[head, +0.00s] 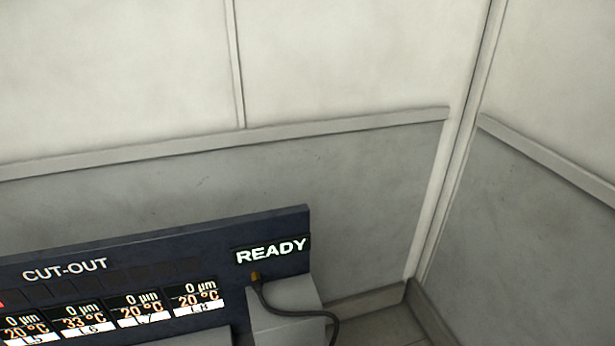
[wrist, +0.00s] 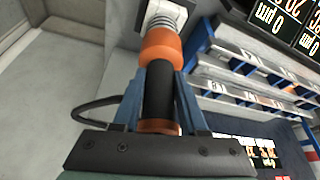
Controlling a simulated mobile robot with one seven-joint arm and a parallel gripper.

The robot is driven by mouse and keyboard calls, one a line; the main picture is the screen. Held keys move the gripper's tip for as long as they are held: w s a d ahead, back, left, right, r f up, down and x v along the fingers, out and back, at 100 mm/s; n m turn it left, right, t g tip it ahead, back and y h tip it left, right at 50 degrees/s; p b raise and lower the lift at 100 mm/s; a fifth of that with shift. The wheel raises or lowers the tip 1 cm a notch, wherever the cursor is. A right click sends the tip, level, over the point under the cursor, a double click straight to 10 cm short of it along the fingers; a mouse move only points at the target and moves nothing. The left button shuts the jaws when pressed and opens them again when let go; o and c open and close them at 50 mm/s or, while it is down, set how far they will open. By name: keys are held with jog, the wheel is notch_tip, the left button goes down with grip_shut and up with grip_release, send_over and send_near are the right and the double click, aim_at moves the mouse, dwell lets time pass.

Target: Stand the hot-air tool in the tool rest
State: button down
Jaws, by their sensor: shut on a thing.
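The hot-air tool (wrist: 160,50), with a black grip and orange collars, shows in the wrist view. My gripper (wrist: 161,88) has its blue fingers shut on either side of the black grip. The tool's far end points to the top of the picture, where a ridged silver part (wrist: 166,14) meets a pale grey block. I cannot tell whether the ridged part belongs to the tool or to the tool rest, or whether the tool is seated. In the head view neither my gripper nor the tool shows.
A dark panel (head: 160,255) with a lit READY sign (head: 271,251) and a grey box (head: 283,310) stand before the walls in the head view. A black cable (wrist: 88,108) loops left of my gripper. Blue-and-grey racks (wrist: 245,75) stand close on the right; floor is open at left.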

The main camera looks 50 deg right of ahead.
jog(key=shift+f, duration=0.2)
jog(key=c, duration=0.6)
grip_release()
jog(key=shift+o, duration=1.2)
jog(key=b+v, duration=0.1)
jog(key=v, duration=1.2)
jog(key=shift+b, duration=0.4)
